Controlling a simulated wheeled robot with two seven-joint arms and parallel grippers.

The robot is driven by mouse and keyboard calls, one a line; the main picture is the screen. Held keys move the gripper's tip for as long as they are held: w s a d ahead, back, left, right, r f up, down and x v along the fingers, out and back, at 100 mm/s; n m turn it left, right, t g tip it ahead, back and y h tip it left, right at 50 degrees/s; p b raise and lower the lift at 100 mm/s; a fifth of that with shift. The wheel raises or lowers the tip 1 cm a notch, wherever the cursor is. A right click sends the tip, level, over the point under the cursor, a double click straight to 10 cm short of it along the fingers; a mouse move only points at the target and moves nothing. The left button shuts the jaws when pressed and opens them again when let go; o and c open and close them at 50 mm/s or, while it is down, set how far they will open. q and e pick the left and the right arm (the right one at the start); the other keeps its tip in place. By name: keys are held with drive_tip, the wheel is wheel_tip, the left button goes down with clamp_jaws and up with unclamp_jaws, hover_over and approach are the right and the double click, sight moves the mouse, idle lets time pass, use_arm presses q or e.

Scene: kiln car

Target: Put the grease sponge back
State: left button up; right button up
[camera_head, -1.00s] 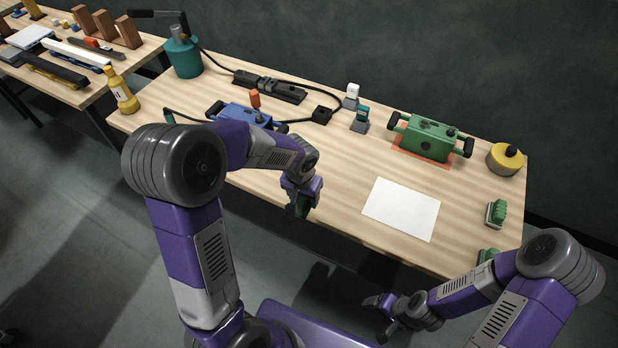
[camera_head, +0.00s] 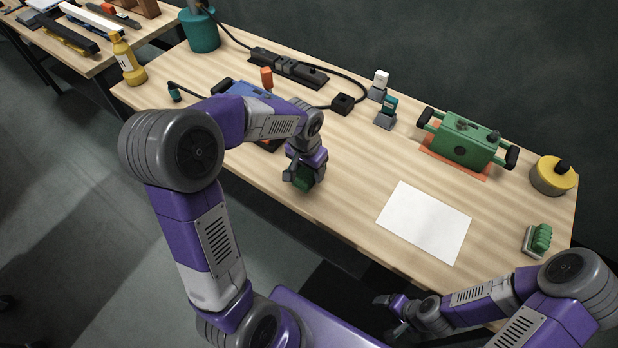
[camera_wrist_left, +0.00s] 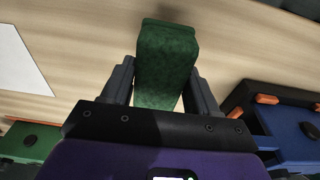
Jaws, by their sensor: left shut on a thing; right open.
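A dark green block-like sponge, which I take for the grease sponge (camera_wrist_left: 167,60), is between the jaws of my left gripper (camera_wrist_left: 160,85) in the left wrist view. In the head view, my left gripper (camera_head: 303,174) is shut on it over the front part of the workbench, left of the white sheet. The sponge (camera_head: 303,185) is partly hidden by the fingers there. I cannot tell whether it touches the bench top. My right gripper (camera_head: 387,317) is open and empty, in front of the bench's front edge.
A blue box (camera_head: 240,90) lies behind my left gripper. A white sheet (camera_head: 425,222) lies to its right. A green case (camera_head: 464,143), a yellow round container (camera_head: 552,178) and a green-topped block (camera_head: 540,239) stand at right. Bare wood (camera_head: 350,165) lies between.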

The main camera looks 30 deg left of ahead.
sight(309, 176)
use_arm(q)
drive_tip(key=shift+f+b, duration=0.45)
drive_tip(key=shift+f, duration=1.35)
drive_tip(key=shift+f, duration=0.2)
drive_tip(key=o, duration=0.9)
drive_tip(key=shift+o, duration=0.2)
drive_tip(key=shift+r, duration=0.1)
drive_tip(key=shift+r, duration=0.3)
drive_tip(key=r+p, duration=0.1)
drive_tip(key=r, duration=0.3)
drive_tip(key=s+r+p, duration=0.1)
drive_tip(key=r, duration=0.2)
drive_tip(key=r+p, duration=0.2)
drive_tip(key=r, duration=0.2)
drive_tip(key=shift+s+r, duration=0.2)
drive_tip(key=shift+r, duration=0.1)
drive_tip(key=shift+f, duration=0.1)
